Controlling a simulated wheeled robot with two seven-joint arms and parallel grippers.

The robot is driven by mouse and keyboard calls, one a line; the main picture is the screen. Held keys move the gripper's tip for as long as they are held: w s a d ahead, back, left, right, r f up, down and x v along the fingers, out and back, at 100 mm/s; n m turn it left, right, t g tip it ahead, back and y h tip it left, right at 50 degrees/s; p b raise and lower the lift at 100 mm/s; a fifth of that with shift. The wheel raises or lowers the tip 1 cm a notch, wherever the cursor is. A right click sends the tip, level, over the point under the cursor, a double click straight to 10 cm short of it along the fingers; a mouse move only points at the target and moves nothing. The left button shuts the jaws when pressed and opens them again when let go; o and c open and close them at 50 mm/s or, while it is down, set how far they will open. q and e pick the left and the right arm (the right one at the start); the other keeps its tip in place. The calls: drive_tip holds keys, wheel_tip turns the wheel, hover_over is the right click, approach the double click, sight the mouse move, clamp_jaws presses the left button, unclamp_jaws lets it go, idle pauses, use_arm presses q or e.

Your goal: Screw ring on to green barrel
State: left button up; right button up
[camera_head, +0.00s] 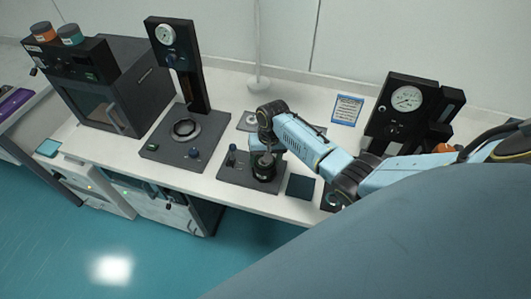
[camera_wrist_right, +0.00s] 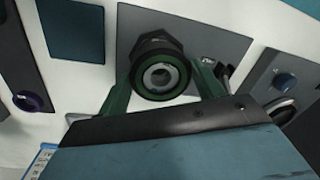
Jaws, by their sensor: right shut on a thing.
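My right gripper (camera_head: 265,149) reaches down over a small dark fixture on a grey base plate (camera_head: 236,175). A black round part (camera_head: 264,170) stands upright on that plate under the gripper. In the right wrist view the gripper's two green fingers (camera_wrist_right: 161,88) are closed around a round part with a green rim (camera_wrist_right: 138,78), which I take for the ring on the green barrel. Its centre is a bright metal bore (camera_wrist_right: 160,76), with a black faceted collar (camera_wrist_right: 155,42) behind. I cannot tell how far the ring and barrel are engaged. My left gripper is not in view.
A black press with a dial (camera_head: 181,85) and an oven-like box (camera_head: 105,88) stand to the left. A second gauge stand (camera_head: 408,105) is at the right. A dark square pad (camera_head: 300,187) lies beside the fixture. The table's front edge is close.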

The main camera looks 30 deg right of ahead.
drive_tip(key=shift+m, duration=0.8)
drive_tip(key=o, duration=0.8)
drive_tip(key=shift+m, duration=0.5)
drive_tip(key=shift+c, duration=0.2)
drive_tip(key=o, duration=0.5)
drive_tip(key=shift+w, duration=0.1)
wheel_tip(320, 180, up, 13)
drive_tip(key=d, duration=0.1)
drive_tip(key=shift+s+d+r, duration=0.15)
drive_tip(key=shift+s, duration=0.3)
